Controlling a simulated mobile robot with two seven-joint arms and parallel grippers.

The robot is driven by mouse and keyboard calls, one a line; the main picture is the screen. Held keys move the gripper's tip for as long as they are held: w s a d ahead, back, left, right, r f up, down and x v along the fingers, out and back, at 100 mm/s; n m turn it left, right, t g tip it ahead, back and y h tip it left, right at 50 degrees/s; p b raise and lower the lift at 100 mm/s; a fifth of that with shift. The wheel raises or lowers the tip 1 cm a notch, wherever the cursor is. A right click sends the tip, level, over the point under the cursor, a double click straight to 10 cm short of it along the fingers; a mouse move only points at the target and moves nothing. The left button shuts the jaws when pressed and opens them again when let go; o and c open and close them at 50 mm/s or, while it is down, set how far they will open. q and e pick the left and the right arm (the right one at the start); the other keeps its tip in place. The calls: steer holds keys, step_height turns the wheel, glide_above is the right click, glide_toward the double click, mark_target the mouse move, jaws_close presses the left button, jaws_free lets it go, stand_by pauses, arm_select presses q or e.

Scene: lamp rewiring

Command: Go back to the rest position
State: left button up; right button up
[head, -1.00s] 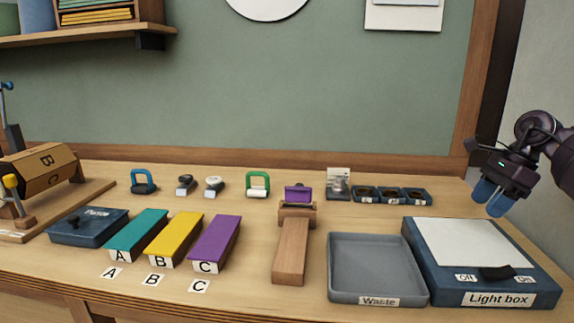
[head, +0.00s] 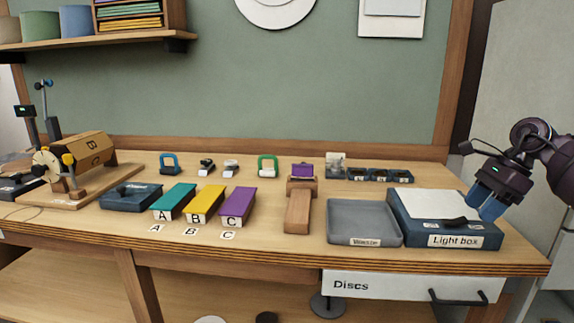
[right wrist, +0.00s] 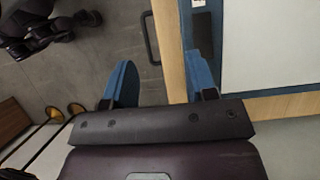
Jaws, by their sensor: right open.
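My right gripper (head: 485,201) is at the right of the head view, beside the right end of the light box (head: 450,227). Its two blue fingers are apart with nothing between them. In the right wrist view the open fingers (right wrist: 165,85) point past the bench's wooden edge (right wrist: 172,45), with the floor on the left and the light box (right wrist: 275,45) on the right. My left gripper is not in view.
A grey Waste tray (head: 365,238) stands left of the light box. A wooden block (head: 298,212), teal, yellow and purple boxes (head: 237,206) and a drum device (head: 85,155) on a board spread leftward. A Discs drawer (head: 400,287) is below the bench top.

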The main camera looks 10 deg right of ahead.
steer(key=s+a+f+m+t+y+p, duration=0.2)
steer(key=s+a+f+m+t+y, duration=0.3)
steer(key=a+f+m, duration=0.4)
steer(key=s+a+f+m+t+y+p, duration=0.3)
steer(key=s+a+f+m+y, duration=0.25)
steer(key=a, duration=0.55)
arm_select(q)
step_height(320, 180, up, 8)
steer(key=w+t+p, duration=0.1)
steer(key=p, duration=0.3)
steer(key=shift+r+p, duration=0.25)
steer(key=shift+p, duration=0.1)
arm_select(e)
steer(key=s+f+m+h, duration=0.4)
steer(key=s+m+h, duration=0.1)
steer(key=s+m, duration=0.4)
steer(key=s+f+m+t+h, duration=0.1)
steer(key=s+f+m+h, duration=0.4)
steer(key=s+m, duration=0.4)
steer(key=s+f+m+h, duration=0.5)
steer(key=s+m, duration=0.4)
steer(key=m, duration=0.8)
steer(key=shift+s+f+t, duration=0.15)
steer(key=shift+f+t, duration=0.05)
steer(key=shift+t, duration=0.2)
steer(key=shift+m, duration=0.25)
